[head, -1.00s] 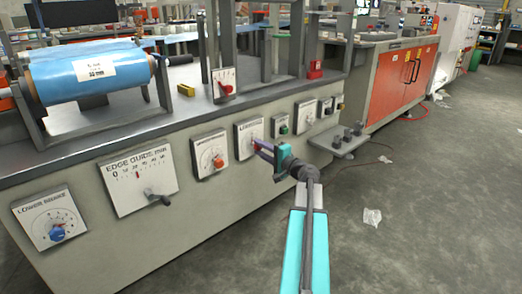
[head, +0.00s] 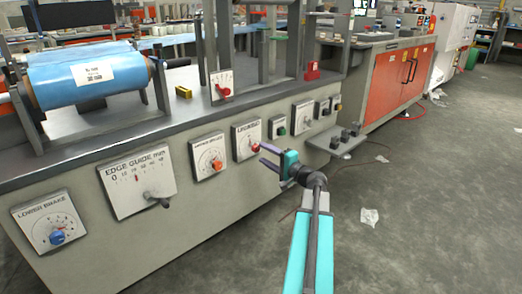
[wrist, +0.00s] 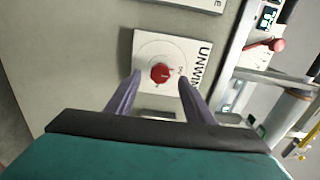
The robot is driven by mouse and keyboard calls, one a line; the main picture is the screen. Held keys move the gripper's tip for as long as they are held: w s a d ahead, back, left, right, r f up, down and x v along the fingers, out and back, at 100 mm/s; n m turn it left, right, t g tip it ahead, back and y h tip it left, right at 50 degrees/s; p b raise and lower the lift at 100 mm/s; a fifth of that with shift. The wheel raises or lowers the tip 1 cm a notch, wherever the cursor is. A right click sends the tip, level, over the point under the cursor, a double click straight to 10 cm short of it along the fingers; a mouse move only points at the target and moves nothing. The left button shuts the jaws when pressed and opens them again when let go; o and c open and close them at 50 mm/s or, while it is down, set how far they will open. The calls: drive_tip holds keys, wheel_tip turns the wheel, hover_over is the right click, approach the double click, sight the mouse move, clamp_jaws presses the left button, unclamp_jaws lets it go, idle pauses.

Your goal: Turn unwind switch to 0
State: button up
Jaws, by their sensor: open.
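The unwind switch is a red knob (head: 255,148) on a white plate (head: 243,133) on the machine's front panel. In the wrist view the red knob (wrist: 160,73) sits on its plate (wrist: 180,48), lettered "UNWIN…", with the rest of the word cut off. The knob's exact setting is too small to read. My gripper (head: 268,156) is open and stands off the panel, in front of the knob and a little to its right in the head view. In the wrist view its two purple fingers (wrist: 158,88) lie either side of the knob, apart from it.
An orange knob plate (head: 209,157), the edge guide plate (head: 139,181) with its crank, and the lower brake plate (head: 51,222) lie to the left. A green-button plate (head: 279,127) and a small shelf (head: 334,143) lie to the right.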

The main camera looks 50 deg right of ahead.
drive_tip(key=s+p, duration=0.3)
drive_tip(key=s, duration=0.6)
drive_tip(key=shift+s+a, duration=0.3)
drive_tip(key=shift+a, duration=0.05)
